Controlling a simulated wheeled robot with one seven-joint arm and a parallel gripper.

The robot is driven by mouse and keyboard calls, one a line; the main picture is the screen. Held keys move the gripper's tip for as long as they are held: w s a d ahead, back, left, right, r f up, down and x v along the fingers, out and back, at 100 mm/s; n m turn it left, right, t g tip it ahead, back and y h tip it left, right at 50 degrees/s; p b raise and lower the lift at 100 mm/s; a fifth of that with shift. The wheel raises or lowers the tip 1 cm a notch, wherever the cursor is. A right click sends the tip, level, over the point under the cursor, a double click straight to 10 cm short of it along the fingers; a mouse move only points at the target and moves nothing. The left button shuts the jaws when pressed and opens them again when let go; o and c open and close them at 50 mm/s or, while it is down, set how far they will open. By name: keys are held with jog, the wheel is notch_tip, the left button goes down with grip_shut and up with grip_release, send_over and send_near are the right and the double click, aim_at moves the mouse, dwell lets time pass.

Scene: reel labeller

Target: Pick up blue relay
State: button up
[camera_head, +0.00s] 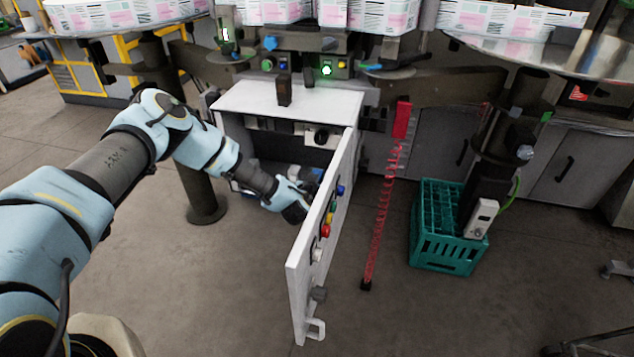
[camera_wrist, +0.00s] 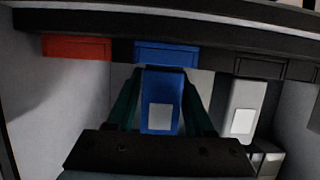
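The blue relay (camera_wrist: 163,95), with a pale square on its face, sits below a blue-marked slot in the wrist view. My gripper (camera_wrist: 160,112) has its two dark green fingers on either side of the relay, close against its sides. Whether they press on it or leave a thin gap, I cannot tell. In the head view my gripper (camera_head: 293,203) reaches low into the open cabinet, and its fingertips and the blue relay are hard to make out there.
A grey relay (camera_wrist: 243,108) is just right of the blue one. A red-marked slot (camera_wrist: 76,47) is to the left. The white cabinet (camera_head: 290,100) has its door (camera_head: 322,230) swung open beside my arm. A green crate (camera_head: 447,250) and a red coiled cord (camera_head: 380,215) are farther right.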

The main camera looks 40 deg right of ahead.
grip_shut()
jog(key=shift+r, duration=0.15)
dwell(0.4)
